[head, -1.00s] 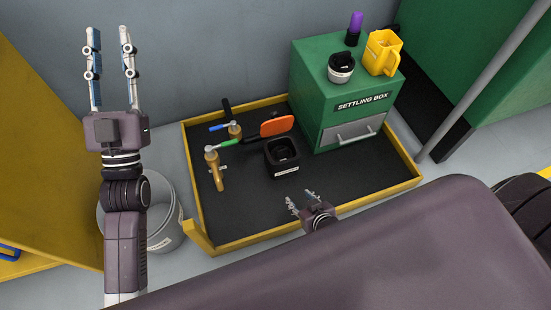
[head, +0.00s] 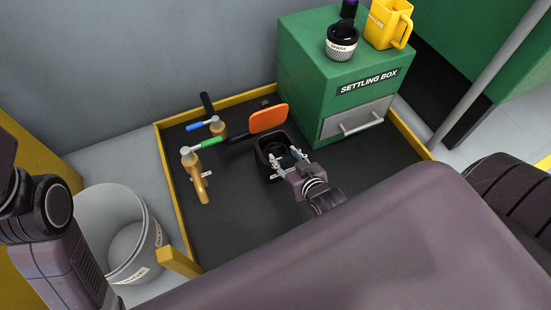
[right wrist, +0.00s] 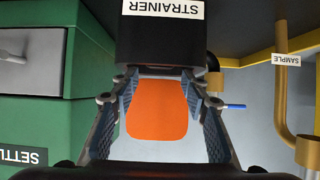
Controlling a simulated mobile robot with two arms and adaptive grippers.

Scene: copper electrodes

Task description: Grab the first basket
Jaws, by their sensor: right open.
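A black square strainer box (head: 262,160) stands on the dark tray floor, with a round dark shape inside it. In the right wrist view its dark wall (right wrist: 165,45) carries a STRAINER label. My right gripper (head: 286,157) is open at the box's near right edge in the head view. In the right wrist view its two fingers (right wrist: 160,88) stand apart near the box's rim; I cannot tell whether they touch it. A small dark basket with a white label (head: 341,46) sits on top of the green settling box. My left gripper is outside the head view.
The green settling box (head: 310,100) stands right of the strainer. An orange paddle (head: 268,117) and brass taps (head: 201,178) with green and blue handles are close behind and left. A yellow jug (head: 386,24) stands on the box. A grey bucket (head: 112,205) is outside the yellow-rimmed tray.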

